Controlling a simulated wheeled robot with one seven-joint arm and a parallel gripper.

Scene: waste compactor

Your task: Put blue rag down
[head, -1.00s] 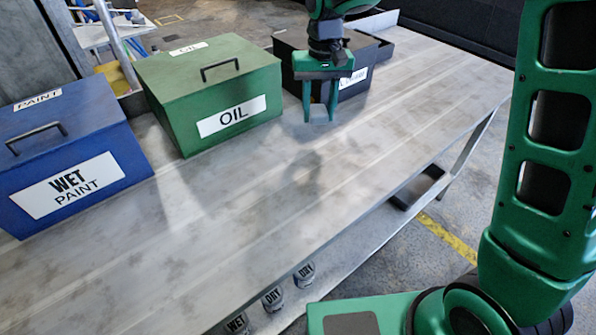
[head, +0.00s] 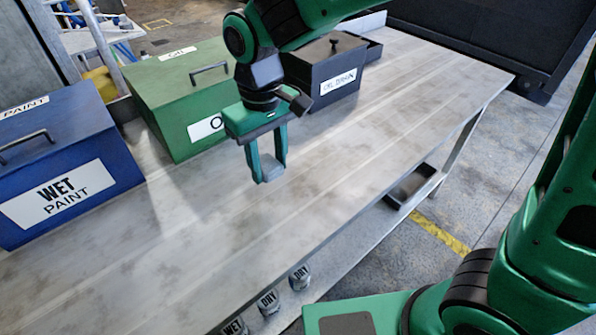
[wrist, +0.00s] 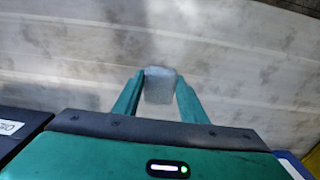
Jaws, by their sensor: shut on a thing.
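My gripper (head: 268,179) is shut on a small greyish-blue block-like piece, which I take for the blue rag (head: 271,168). The rag hangs between the fingertips over the bench top, in front of the green OIL box. In the wrist view the rag (wrist: 160,85) is pinched between both green fingers, with the bench top behind it. It seems to be above the surface; the exact gap is hard to tell. The bench (head: 330,190) is grey, worn metal.
A blue WET PAINT box (head: 100,150) stands at the left. A green OIL box (head: 165,105) stands behind my gripper, partly hidden by it. A black labelled box (head: 325,100) stands at the back. The bench's middle and right are clear. Cans (head: 268,300) labelled WET and DRY sit below the front edge.

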